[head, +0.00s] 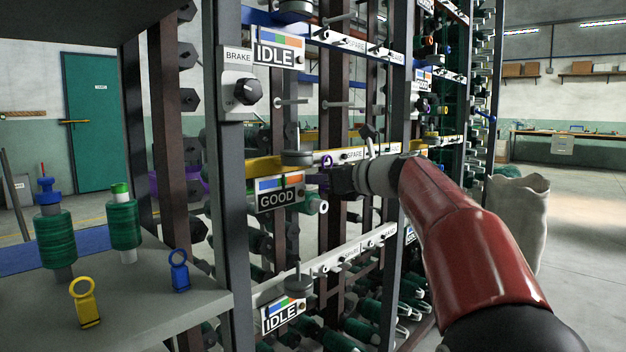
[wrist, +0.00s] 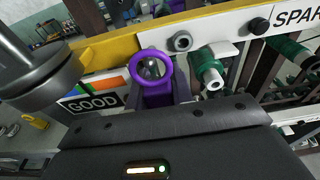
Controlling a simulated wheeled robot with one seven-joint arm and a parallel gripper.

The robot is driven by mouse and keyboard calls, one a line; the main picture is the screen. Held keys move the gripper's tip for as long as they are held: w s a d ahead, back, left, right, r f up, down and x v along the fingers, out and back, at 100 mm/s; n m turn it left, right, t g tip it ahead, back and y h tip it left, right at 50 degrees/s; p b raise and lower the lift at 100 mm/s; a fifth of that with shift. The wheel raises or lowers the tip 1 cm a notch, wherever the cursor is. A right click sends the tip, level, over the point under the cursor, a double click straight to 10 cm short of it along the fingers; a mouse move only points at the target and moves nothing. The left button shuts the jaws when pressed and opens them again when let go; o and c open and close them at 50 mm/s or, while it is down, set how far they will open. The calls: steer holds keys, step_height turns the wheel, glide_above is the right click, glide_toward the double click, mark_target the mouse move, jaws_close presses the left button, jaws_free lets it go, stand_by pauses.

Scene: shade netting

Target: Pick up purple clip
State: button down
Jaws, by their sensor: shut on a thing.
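The purple clip (wrist: 152,66) shows its ring and part of its body between the fingers in the wrist view. My gripper (wrist: 160,96) is shut on the body, with the ring sticking out past the fingertips. In the head view my gripper (head: 330,180) is at the yellow rail, just right of the GOOD sign, and a bit of the purple clip (head: 326,161) shows above it. The lower part of the clip is hidden by the fingers. I cannot tell whether the clip still touches the rail.
The yellow rail (wrist: 110,48) runs behind the clip. The GOOD sign (head: 279,193) and a dark round part (wrist: 35,70) are close on the left. A green spool (wrist: 209,66) is close on the right. A yellow clip (head: 84,302) and a blue clip (head: 179,270) stand on the grey shelf (head: 140,308).

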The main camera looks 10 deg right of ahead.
steer(key=f+v, duration=0.2)
steer(key=v, duration=1.3)
steer(key=shift+s+d+r, duration=0.2)
steer(key=shift+s, duration=0.1)
steer(key=shift+r+p, duration=0.25)
steer(key=shift+p, duration=0.15)
steer(key=f+p+v, duration=0.1)
steer(key=v, duration=0.6)
steer(key=shift+s+d, duration=0.3)
steer(key=shift+s, duration=0.1)
stand_by(0.5)
